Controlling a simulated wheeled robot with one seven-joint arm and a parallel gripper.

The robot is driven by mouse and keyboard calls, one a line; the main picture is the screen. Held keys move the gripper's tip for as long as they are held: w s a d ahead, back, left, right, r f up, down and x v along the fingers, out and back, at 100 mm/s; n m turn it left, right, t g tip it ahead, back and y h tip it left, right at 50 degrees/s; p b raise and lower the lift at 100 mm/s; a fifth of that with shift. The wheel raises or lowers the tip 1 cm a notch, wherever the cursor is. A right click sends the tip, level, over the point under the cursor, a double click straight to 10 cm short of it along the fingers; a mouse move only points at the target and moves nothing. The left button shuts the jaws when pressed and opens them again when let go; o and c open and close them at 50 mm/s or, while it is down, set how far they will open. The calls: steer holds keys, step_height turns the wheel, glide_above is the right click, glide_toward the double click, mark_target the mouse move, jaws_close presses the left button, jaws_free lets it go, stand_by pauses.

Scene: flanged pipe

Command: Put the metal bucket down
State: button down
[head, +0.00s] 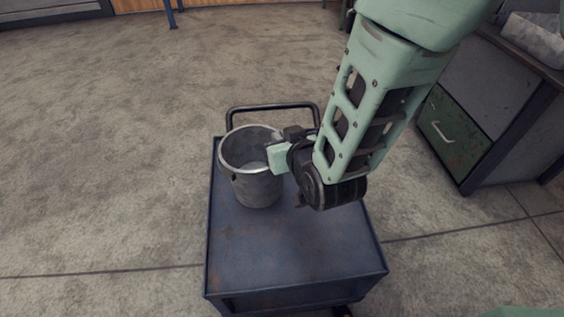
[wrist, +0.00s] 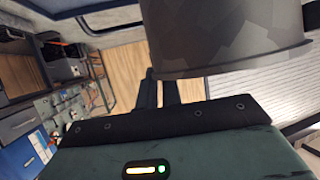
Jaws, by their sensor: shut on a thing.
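The metal bucket (head: 254,187) is grey, open-topped and upright, over the back left part of the blue cart top (head: 290,248). I cannot tell whether its base touches the cart. My gripper (head: 281,155) comes in from the right and is shut on the bucket's right side near the rim. In the wrist view the bucket (wrist: 225,40) fills the upper right, beyond the dark fingers of my gripper (wrist: 160,88). The fingertips' contact with the bucket is partly hidden.
The cart has a dark handle (head: 272,107) behind the bucket. Its front half is bare. A cabinet with a green drawer (head: 447,131) stands at the right. The concrete floor (head: 100,160) is clear at the left.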

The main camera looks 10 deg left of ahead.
step_height(320, 180, down, 4)
steer(key=shift+f+b, duration=0.15)
steer(key=shift+b, duration=0.7)
steer(key=c, duration=1.6)
jaws_free()
steer(key=shift+o, duration=0.2)
steer(key=shift+s, duration=0.1)
steer(key=p+v, duration=0.3)
steer(key=v, duration=0.9)
